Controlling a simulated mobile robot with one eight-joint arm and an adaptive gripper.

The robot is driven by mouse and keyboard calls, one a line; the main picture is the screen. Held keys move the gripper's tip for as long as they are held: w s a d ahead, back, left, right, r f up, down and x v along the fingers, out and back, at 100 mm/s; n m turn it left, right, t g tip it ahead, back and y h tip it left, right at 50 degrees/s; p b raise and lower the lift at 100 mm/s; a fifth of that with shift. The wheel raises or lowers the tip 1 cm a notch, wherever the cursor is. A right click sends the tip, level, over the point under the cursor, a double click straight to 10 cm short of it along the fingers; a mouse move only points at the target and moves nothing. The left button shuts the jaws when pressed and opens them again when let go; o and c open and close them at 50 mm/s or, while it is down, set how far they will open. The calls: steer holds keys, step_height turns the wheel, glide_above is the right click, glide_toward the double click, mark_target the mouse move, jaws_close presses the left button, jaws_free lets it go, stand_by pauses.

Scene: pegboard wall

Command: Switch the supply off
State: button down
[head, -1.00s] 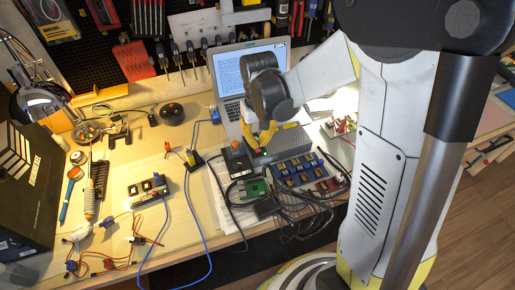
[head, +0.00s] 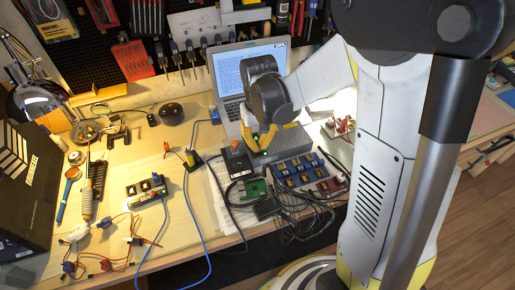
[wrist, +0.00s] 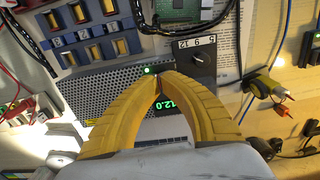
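The supply is a grey box with a perforated top (head: 292,145), on the bench in front of the laptop. In the wrist view its perforated face (wrist: 88,92) shows left of my fingers. A green light (wrist: 147,70) is lit just beside my fingertips, and a green display (wrist: 180,105) reading about 12.0 is partly covered by my right finger. My gripper (head: 261,149) is at the supply's left end. In the wrist view my gripper (wrist: 159,77) has its fingertips together, with nothing visible between them. A switch is not clearly visible; the fingers may hide it.
A dark box with a knob (wrist: 203,57) and number label sits close beside the fingertips. Blue modules (head: 292,172) and a green board (head: 254,187) lie in front of the supply. A laptop (head: 235,75) stands behind. Loose black cables lie at the front.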

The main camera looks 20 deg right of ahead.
steer(key=shift+f+b, duration=0.65)
steer(key=shift+f, duration=0.2)
steer(key=shift+r, duration=0.1)
steer(key=shift+r+p, duration=2.7)
steer(key=shift+r, duration=0.7)
